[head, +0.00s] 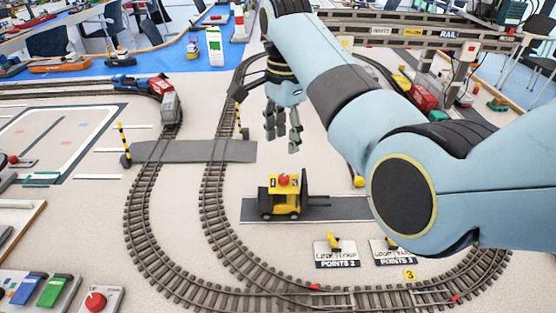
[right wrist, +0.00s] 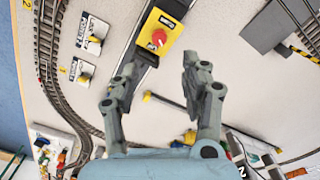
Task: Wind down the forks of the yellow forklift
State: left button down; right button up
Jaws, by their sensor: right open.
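The yellow forklift (head: 280,207) stands on a dark grey strip (head: 345,208). A red knob (head: 284,180) sits on its yellow roof. Its dark forks (head: 318,201) point right in the head view and look low, though their exact height is unclear. My right gripper (head: 282,143) hangs above and behind the forklift in the head view, apart from it. In the right wrist view this gripper (right wrist: 160,62) is open and empty. There the forklift (right wrist: 172,20) and red knob (right wrist: 160,37) lie just beyond the fingertips. My left gripper does not show.
Curved tracks (head: 215,200) run left and in front of the forklift. Lever plates for points 2 (head: 337,262) and points 3 (head: 390,258) stand in front. A grey crossing (head: 195,151) with striped posts lies at left. My right arm hides part of the right side.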

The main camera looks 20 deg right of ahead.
send_over(284, 176)
jog(key=f, duration=0.5)
jog(key=shift+s+f, duration=0.2)
jog(key=shift+f, duration=0.1)
jog(key=f, duration=0.3)
jog(key=shift+w+b, duration=0.2)
jog(key=shift+b, duration=0.15)
jog(key=shift+f, duration=0.95)
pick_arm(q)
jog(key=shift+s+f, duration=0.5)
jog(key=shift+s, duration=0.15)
pick_arm(e)
jog(key=c, duration=0.5)
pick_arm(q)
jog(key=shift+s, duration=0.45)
pick_arm(e)
grip_shut()
